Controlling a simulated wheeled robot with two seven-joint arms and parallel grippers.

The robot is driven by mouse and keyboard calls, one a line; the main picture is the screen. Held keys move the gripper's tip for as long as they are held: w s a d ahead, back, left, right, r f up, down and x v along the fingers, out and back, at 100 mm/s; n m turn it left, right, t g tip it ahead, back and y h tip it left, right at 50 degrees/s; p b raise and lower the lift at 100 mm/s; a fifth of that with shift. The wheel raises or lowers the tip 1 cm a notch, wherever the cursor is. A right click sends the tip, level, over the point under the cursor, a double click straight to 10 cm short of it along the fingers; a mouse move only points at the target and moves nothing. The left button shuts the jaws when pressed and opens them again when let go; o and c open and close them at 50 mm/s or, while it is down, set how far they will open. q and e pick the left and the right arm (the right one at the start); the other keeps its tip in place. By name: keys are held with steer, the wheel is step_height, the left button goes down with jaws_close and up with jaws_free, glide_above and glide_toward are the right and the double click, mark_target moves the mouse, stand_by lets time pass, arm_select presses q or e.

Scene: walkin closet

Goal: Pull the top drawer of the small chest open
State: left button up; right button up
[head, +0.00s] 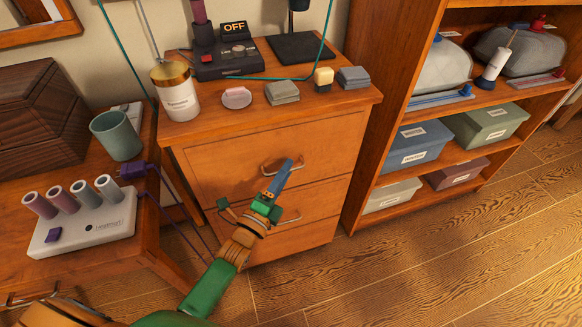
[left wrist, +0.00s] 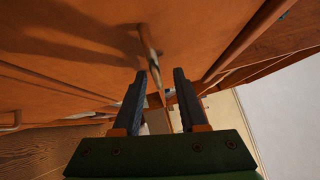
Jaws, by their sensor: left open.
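The small wooden chest (head: 190,134) stands against the wall. Its top drawer (head: 225,170) looks shut, flush with the front. The metal bar handle of the top drawer (head: 270,168) is partly hidden by my left gripper (head: 287,169). My left gripper is open, with its blue fingers reaching up to the handle. In the left wrist view, the open fingertips (left wrist: 160,73) are close to the handle (left wrist: 149,46), which runs between them, nearer the left finger. I cannot tell whether they touch. My right gripper is not in view.
A shelf unit (head: 398,70) is close on the right. A table with a hair-roller set (head: 85,233) is on the left. The floor (head: 400,270) in front is clear.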

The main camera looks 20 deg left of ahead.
arm_select(q)
steer(key=shift+w+d+f, duration=0.1)
steer(key=shift+w, duration=0.6)
jaws_close()
stand_by(0.9)
